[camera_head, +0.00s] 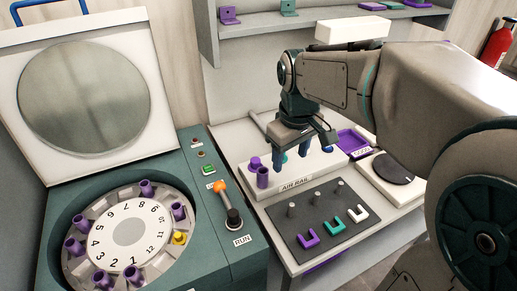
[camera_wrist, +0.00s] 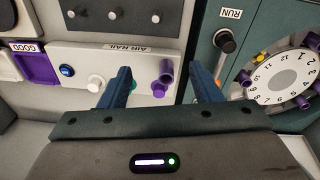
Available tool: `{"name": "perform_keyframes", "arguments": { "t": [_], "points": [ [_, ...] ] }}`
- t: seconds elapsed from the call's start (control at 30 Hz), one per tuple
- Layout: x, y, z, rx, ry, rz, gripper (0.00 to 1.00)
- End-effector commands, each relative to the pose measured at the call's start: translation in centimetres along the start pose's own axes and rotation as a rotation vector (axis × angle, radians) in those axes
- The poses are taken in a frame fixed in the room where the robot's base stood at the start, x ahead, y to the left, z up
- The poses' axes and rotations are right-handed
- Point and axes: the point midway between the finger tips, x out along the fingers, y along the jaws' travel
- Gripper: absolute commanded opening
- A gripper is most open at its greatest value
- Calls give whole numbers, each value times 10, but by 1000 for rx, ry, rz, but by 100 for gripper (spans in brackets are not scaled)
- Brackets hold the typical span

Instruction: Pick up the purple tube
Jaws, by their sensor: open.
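A purple tube (camera_head: 262,177) stands upright at the left end of the white air rail (camera_head: 318,164), beside a second purple piece (camera_head: 254,163). In the wrist view the purple tube (camera_wrist: 166,74) and that second piece (camera_wrist: 158,90) appear between my two blue fingers. My gripper (camera_head: 290,160) is open and empty over the rail, just right of the tube in the head view; it also shows in the wrist view (camera_wrist: 159,72). Several more purple tubes (camera_head: 147,188) sit in the numbered rotor (camera_head: 127,229) at left. I cannot tell which purple tube is meant.
A dark plate (camera_head: 320,222) with pegs and purple, green and white U-shaped pieces lies in front of the rail. A lever with an orange knob (camera_head: 220,187) rises beside the rotor. A purple tray (camera_head: 353,142) lies right of the rail. A shelf (camera_head: 290,25) is behind.

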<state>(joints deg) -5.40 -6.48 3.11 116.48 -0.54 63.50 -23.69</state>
Motion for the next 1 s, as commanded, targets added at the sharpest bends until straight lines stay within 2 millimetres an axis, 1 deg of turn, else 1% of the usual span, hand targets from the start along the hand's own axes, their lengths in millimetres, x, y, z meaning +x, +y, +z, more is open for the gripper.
{"name": "perform_keyframes", "arguments": {
  "t": [0.03,0.1,0.2,0.3,0.4,0.47,0.57,0.8,0.9,1.0],
  "points": [
    [3,1,-21,-70,-18,-12,58],
    [5,2,-43,-159,-36,-27,58],
    [9,1,-70,-267,-58,-47,58],
    [14,1,-90,-346,-73,-64,58],
    [17,0,-101,-396,-80,-74,58],
    [19,0,-105,-412,-84,-78,58],
    [28,-1,-106,-423,-87,-81,58],
    [74,-3,-100,-421,-89,-82,58],
    [90,-4,-99,-420,-88,-81,58],
    [100,-4,-98,-419,-86,-80,58]
  ]
}}
